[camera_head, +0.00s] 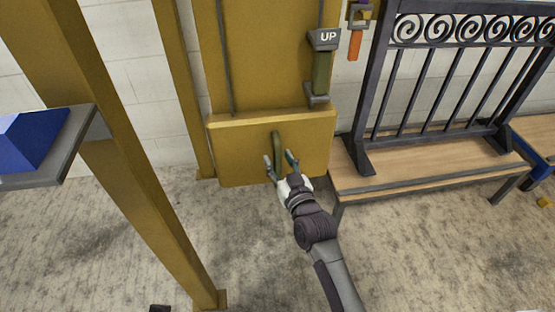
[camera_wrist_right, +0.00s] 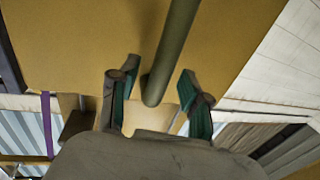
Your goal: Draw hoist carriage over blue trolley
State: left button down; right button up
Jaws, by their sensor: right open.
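A yellow box-like carriage (camera_head: 230,152) stands low against a tall yellow panel, with an olive-green handle (camera_head: 277,140) on its front. My right gripper (camera_head: 279,157) is open at this handle. In the right wrist view, the green bar of the handle (camera_wrist_right: 174,45) runs between the two spread fingers of the right gripper (camera_wrist_right: 158,72), and no firm grip shows. A blue part (camera_head: 544,172) under a wooden top at the right edge may be the blue trolley; most of it is cut off. My left gripper is not in view.
A black scrollwork gate (camera_head: 450,30) stands on a wooden bench (camera_head: 420,178). A yellow post (camera_head: 130,170) and a grey shelf with a blue block (camera_head: 30,138) are at left.

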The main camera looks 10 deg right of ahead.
jog(key=shift+w+a, duration=0.15)
jog(key=shift+w, duration=0.5)
grip_shut()
